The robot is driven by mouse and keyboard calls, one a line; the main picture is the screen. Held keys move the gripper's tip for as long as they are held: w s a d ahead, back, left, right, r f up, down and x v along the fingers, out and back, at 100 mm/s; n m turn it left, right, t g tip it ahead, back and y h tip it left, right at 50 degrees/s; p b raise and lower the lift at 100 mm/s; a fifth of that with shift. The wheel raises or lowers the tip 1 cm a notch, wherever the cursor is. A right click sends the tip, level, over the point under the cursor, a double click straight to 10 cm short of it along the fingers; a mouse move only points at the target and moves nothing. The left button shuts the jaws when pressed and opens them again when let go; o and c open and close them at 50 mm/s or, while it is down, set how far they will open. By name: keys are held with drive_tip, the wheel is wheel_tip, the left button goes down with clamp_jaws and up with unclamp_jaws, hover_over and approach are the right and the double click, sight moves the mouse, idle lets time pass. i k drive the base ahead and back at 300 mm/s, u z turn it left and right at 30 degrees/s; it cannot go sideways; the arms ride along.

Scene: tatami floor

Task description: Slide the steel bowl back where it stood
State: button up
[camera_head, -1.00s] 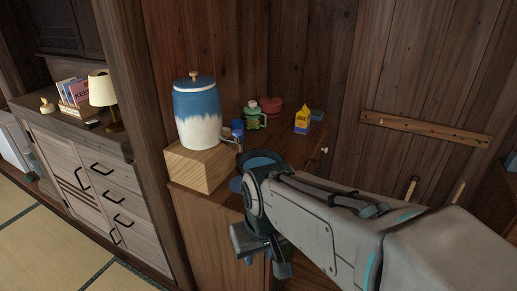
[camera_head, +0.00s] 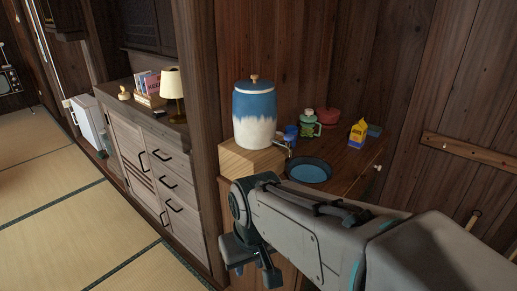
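I cannot make out a steel bowl in this view. A round blue dish (camera_head: 308,170) with a dark rim lies on the brown wooden cabinet top (camera_head: 345,160), right of the dispenser; I cannot tell its material. My gripper (camera_head: 255,272) hangs in front of the cabinet, below its top and left of the dish. Its two fingers show apart with nothing visible between them. My forearm crosses the lower right and hides part of the cabinet front.
A blue and white dispenser (camera_head: 254,115) stands on a wooden block (camera_head: 250,160). Behind the dish are a blue cup (camera_head: 290,134), a green jar (camera_head: 309,124), a red pot (camera_head: 328,116) and a yellow carton (camera_head: 357,132). Open tatami (camera_head: 75,235) lies left.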

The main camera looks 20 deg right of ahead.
sight(315, 172)
drive_tip(key=u, duration=0.35)
drive_tip(key=i, duration=0.7)
drive_tip(key=z, duration=1.9)
